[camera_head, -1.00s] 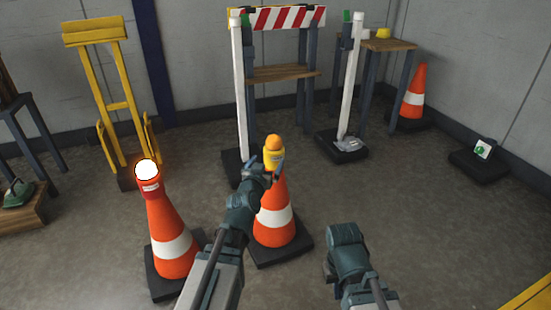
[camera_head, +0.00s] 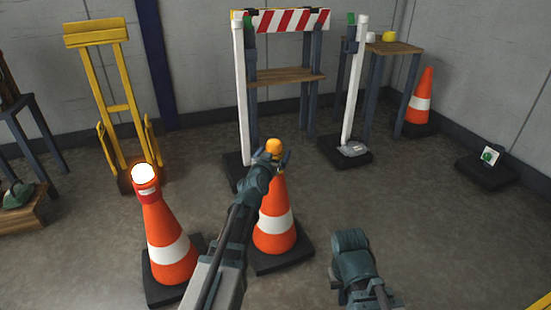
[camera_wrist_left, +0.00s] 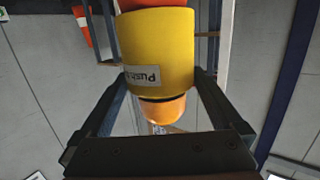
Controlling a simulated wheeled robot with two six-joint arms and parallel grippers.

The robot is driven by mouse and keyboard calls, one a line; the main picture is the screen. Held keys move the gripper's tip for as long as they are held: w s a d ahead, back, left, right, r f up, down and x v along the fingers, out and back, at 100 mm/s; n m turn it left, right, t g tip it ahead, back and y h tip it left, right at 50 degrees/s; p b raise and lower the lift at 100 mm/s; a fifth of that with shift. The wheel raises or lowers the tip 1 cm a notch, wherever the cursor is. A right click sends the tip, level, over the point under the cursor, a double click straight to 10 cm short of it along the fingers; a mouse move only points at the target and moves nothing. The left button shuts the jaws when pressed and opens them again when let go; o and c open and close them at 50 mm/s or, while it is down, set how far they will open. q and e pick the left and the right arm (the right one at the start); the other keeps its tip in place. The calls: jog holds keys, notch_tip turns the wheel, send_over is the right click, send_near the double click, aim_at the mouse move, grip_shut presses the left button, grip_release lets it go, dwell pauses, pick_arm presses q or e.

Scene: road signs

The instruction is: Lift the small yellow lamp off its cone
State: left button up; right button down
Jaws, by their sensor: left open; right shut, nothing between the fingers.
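The small yellow lamp (camera_head: 273,146) with an orange dome stands on an orange and white cone (camera_head: 275,222) in the middle of the head view. My left gripper (camera_head: 277,156) is at the lamp and hides most of its yellow body. In the left wrist view the yellow body (camera_wrist_left: 155,48) with a pale label is between the two open fingers (camera_wrist_left: 158,90), with a gap on each side. The orange dome points down in that view, and a bit of the cone shows at the top. My right gripper (camera_head: 350,240) is shut and empty, low at the right.
A second cone (camera_head: 168,245) with a glowing white lamp (camera_head: 144,173) stands close to the left of my left arm. Behind are a yellow hand truck (camera_head: 112,105), a striped barrier (camera_head: 290,20) and white posts. Open floor lies to the right.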

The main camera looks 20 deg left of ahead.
pick_arm(q)
jog(key=w, duration=0.3)
jog(key=shift+w+f, duration=0.2)
jog(key=shift+w, duration=0.1)
jog(key=c, duration=1.4)
pick_arm(e)
jog(key=shift+w+d+f, duration=0.25)
jog(key=shift+w+d, duration=0.1)
pick_arm(q)
jog(key=shift+r, duration=0.15)
pick_arm(e)
jog(key=shift+r, duration=0.15)
